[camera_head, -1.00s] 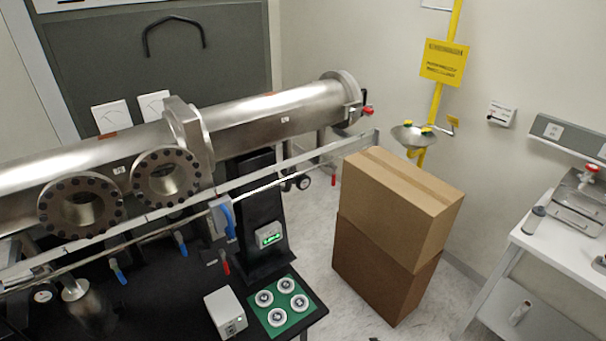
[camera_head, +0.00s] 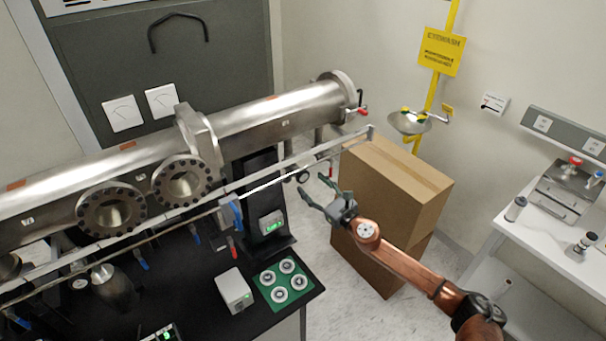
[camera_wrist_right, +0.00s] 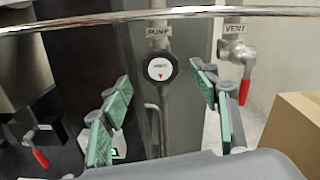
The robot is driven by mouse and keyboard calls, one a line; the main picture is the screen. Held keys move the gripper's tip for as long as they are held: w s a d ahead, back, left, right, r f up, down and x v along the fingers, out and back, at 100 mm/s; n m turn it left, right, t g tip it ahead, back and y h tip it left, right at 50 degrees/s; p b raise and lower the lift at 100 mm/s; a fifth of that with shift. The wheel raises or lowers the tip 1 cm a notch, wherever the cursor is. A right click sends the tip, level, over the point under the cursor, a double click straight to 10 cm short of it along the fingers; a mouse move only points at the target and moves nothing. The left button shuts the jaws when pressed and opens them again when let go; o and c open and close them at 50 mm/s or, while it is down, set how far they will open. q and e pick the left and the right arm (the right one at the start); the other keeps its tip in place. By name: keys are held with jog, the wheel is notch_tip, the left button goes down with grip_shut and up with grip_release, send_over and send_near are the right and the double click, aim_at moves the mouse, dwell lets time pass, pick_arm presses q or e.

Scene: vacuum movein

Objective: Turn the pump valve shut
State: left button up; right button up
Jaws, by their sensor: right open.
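The pump valve (camera_wrist_right: 161,69) is a round black knob with a white face and a small red mark, below a PUMP label in the right wrist view. In the head view the knob (camera_head: 303,177) shows small and dark below the steel tube. My right gripper (camera_head: 315,187) is open and empty, just in front of the knob in the head view. In the right wrist view its green-padded fingers (camera_wrist_right: 163,90) stand on either side of the knob, apart from it in the picture. Whether they reach its depth I cannot tell. My left gripper is not in view.
A VENT valve with a red handle (camera_wrist_right: 244,91) is close on the right of the knob. A shiny rail (camera_wrist_right: 90,22) crosses above. Cardboard boxes (camera_head: 397,185) stand to the right. The steel tube (camera_head: 275,118) lies behind. A black bench (camera_head: 190,290) is at lower left.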

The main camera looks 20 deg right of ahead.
aim_at(304, 177)
jog(key=x, duration=0.6)
jog(key=shift+w, duration=0.25)
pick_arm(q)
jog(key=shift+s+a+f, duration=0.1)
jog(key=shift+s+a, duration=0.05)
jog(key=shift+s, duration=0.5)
pick_arm(e)
jog(key=shift+c, duration=0.7)
jog(key=c, duration=1)
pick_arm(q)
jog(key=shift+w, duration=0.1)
pick_arm(e)
jog(key=shift+c, duration=0.2)
